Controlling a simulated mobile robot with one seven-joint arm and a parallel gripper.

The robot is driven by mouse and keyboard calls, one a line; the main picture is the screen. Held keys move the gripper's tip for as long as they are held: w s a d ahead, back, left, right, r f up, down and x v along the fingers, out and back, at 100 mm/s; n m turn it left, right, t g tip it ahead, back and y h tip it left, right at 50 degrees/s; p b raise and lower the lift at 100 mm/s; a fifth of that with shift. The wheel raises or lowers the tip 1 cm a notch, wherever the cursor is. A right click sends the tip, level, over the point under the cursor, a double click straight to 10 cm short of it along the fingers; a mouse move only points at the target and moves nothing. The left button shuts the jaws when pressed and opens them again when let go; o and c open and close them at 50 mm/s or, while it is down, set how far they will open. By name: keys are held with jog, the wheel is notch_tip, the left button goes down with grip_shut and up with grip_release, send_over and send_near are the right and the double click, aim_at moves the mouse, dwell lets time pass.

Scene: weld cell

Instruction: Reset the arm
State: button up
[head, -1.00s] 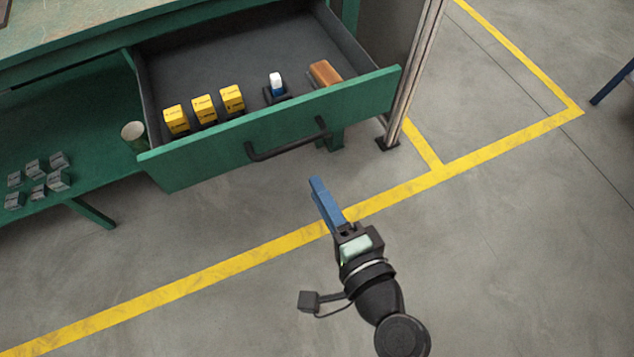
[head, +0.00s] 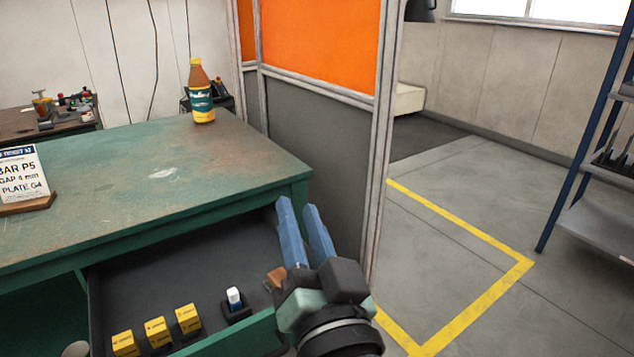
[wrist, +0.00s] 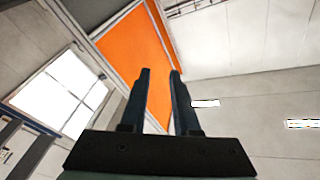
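My gripper (head: 305,216) is raised in front of the right end of the green bench, with its two blue fingers pointing up. It also shows in the wrist view (wrist: 160,75), where the fingers stand apart with nothing between them. It is open and empty. In the head view it overlaps the right side of the open drawer (head: 240,338) and partly hides an orange-brown block (head: 276,277) there.
The open drawer holds several yellow boxes (head: 157,331) and a small white-and-blue item (head: 234,297). A bottle (head: 201,92) and a sign (head: 22,176) stand on the bench (head: 150,180). An orange-and-grey partition (head: 320,45) stands behind. A blue-framed shelf (head: 570,160) is at right; floor between is clear.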

jog(key=s+d+r+n+t+h, duration=0.1)
jog(key=s+r+n+t+h, duration=0.25)
jog(key=r, duration=0.95)
jog(key=s+d+r+m+t+h, duration=0.15)
jog(key=s+r+t, duration=0.45)
jog(key=r, duration=0.7)
notch_tip(320, 180, up, 32)
jog(key=n+g+p, duration=0.1)
jog(key=p, duration=3.2)
jog(key=shift+s+a+r, duration=0.15)
jog(key=shift+a, duration=0.25)
jog(key=shift+g, duration=0.25)
